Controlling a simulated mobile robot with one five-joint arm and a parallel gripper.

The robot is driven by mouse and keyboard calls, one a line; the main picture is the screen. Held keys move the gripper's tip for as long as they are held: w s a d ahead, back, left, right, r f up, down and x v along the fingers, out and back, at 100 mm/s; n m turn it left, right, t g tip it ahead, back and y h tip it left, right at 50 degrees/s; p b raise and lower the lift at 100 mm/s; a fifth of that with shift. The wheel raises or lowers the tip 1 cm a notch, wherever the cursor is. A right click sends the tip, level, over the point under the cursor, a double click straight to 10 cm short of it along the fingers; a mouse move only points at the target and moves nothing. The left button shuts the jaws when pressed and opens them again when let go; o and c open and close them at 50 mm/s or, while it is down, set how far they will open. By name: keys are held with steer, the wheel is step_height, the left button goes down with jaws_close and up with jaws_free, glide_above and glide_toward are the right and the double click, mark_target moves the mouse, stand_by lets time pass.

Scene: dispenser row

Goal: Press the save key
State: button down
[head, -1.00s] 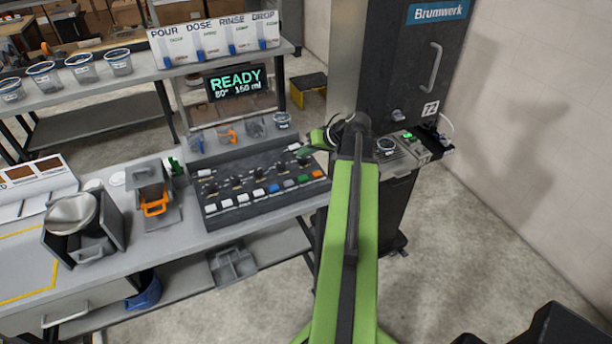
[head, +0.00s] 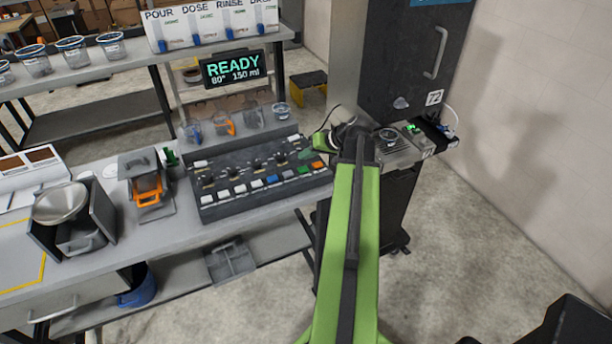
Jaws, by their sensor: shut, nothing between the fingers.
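A dark control panel (head: 217,182) lies on the bench, with a front row of white, blue, grey, green and orange keys and a row of knobs behind. The key labels are too small to read, so I cannot tell which is the save key. The orange key (head: 318,167) is at the right end of the front row. My gripper (head: 308,151) is shut and empty, over or near the panel's back right corner. I cannot tell whether it touches anything.
A display (head: 233,69) behind the panel reads READY, 80°, 150 ml. Small cups stand behind the panel. An orange-handled device (head: 148,188) and a metal bowl (head: 61,203) stand to the left. A dark machine (head: 412,45) stands to the right.

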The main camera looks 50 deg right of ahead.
mark_target(299, 167)
steer(key=shift+f+b, duration=0.8)
steer(key=shift+f, duration=0.55)
steer(key=shift+f, duration=0.1)
stand_by(0.8)
steer(key=shift+w+f+b, duration=0.15)
steer(key=shift+f+b, duration=0.15)
steer(key=shift+b, duration=0.1)
steer(key=shift+f+b, duration=0.5)
stand_by(0.4)
steer(key=shift+r, duration=0.15)
steer(key=shift+r+p, duration=0.8)
steer(key=shift+p, duration=0.15)
step_height(299, 167, up, 5)
steer(key=p, duration=0.5)
steer(key=shift+r, duration=0.1)
